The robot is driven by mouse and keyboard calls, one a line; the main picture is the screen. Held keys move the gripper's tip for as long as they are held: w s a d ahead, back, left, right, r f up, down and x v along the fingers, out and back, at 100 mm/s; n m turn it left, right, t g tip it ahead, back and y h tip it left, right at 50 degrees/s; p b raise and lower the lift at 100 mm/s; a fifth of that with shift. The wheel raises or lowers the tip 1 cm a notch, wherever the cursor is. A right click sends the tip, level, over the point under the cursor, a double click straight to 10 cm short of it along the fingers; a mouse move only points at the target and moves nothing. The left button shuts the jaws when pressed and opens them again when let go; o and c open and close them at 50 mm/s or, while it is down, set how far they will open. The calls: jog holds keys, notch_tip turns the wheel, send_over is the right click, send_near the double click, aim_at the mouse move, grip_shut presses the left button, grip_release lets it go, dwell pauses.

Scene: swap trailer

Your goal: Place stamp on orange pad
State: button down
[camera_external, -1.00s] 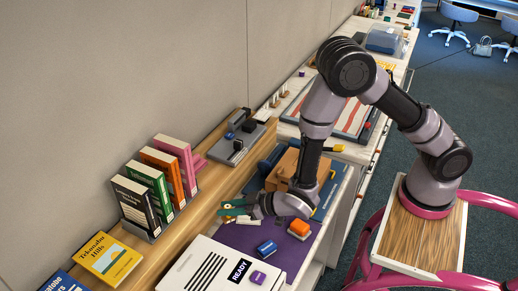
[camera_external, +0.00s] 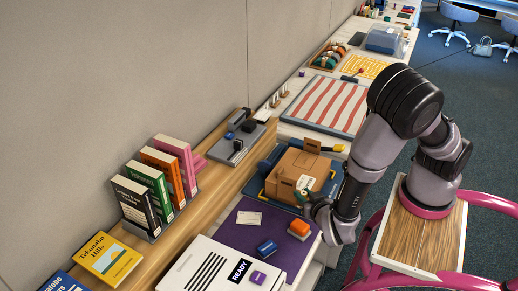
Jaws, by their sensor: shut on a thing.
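An orange block on a pale base (camera_external: 299,229), which looks like the orange pad, sits at the right edge of the purple mat (camera_external: 292,263). A blue block (camera_external: 266,248) lies on the mat left of and nearer than it. I cannot tell whether either is the stamp. My gripper (camera_external: 303,198) is beside the near right corner of the cardboard box, above and behind the orange block and apart from it. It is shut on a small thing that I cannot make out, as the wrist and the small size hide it.
The cardboard box (camera_external: 297,170) stands on a blue tray behind the mat. A white card (camera_external: 249,217) lies on the mat. A white box marked READY (camera_external: 205,268) with a purple block (camera_external: 258,277) on it is in front. Books (camera_external: 150,190) stand on the wooden shelf at left.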

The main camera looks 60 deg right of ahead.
notch_tip(320, 180, down, 8)
jog(key=shift+f, duration=0.1)
dwell(0.4)
jog(key=c, duration=0.6)
grip_release()
jog(key=shift+c, duration=0.2)
